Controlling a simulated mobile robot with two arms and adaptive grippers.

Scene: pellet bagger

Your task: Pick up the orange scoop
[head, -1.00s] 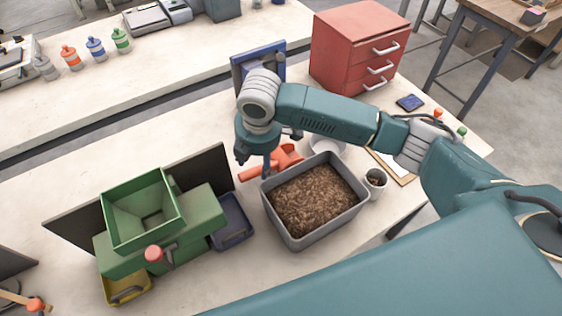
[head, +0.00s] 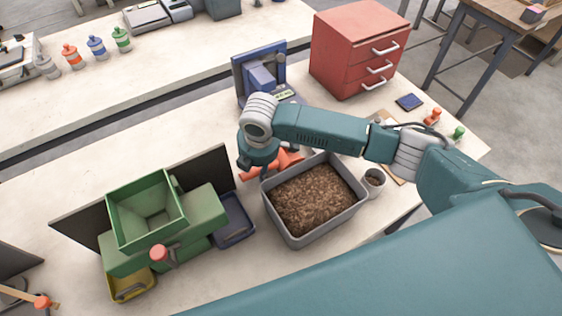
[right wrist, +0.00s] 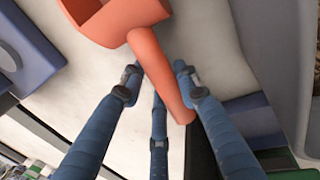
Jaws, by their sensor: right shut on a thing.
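The orange scoop (head: 285,162) is on the pale bench, just left of the grey bin's far-left corner, partly hidden by my right wrist in the head view. In the right wrist view the scoop's bowl (right wrist: 108,15) is at the top and its handle (right wrist: 160,75) runs down between my fingers. My right gripper (right wrist: 157,78) is shut on the handle. The head view mostly hides its fingers under the wrist. Whether the scoop still touches the bench is unclear. My left gripper is not in view.
The grey bin (head: 300,240) of brown pellets stands close beside the scoop. A green hopper machine (head: 150,215) and a blue tray (head: 237,232) are to the left. A blue device (head: 262,72) and red drawers (head: 350,55) stand behind. A small cup (head: 373,182) is right of the bin.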

